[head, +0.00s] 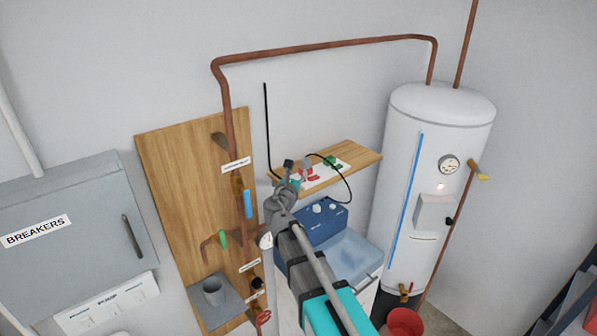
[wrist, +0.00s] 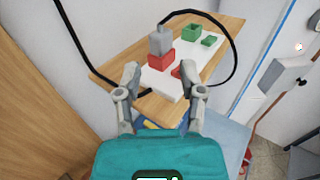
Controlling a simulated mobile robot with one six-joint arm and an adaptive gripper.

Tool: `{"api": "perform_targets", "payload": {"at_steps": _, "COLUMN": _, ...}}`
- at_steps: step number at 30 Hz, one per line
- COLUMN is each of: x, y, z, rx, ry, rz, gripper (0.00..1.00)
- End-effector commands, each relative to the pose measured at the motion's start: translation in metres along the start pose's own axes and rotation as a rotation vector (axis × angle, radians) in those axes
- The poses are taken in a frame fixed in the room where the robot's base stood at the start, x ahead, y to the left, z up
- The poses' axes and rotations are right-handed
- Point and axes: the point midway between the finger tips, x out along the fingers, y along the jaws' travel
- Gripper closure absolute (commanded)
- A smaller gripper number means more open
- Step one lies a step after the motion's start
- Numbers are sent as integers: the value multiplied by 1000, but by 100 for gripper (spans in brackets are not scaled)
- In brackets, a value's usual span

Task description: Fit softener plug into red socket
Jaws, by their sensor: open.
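The grey softener plug (wrist: 161,41) stands upright on or in the red socket (wrist: 160,60) in the wrist view; how deep it sits I cannot tell. A black cable leaves its top and loops right. In the head view the plug (head: 306,164) shows small beside my gripper. My gripper (wrist: 160,76) is open and empty, its two fingers apart on the near side of the plug and touching nothing I can see. A flat red piece (wrist: 177,72) lies beside the red socket, partly hidden by the right finger.
A green socket (wrist: 194,32) and a flat green piece (wrist: 211,41) share the white board (wrist: 157,82) on the wooden shelf (wrist: 226,24). A blue softener unit (head: 320,226) is below. A white tank (head: 440,125) stands right; a wooden panel (head: 180,160) with pipes is left.

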Motion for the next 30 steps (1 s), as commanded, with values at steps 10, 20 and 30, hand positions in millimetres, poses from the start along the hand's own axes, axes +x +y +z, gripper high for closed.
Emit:
{"api": "perform_targets", "payload": {"at_steps": 10, "x": -1, "y": 0, "z": 0, "rx": 0, "ry": 0, "rz": 0, "gripper": 49}}
{"api": "perform_targets", "payload": {"at_steps": 20, "x": -1, "y": 0, "z": 0, "rx": 0, "ry": 0, "rz": 0, "gripper": 49}}
{"api": "perform_targets", "payload": {"at_steps": 30, "x": -1, "y": -23, "z": -18, "rx": 123, "ry": 40, "rz": -59, "gripper": 49}}
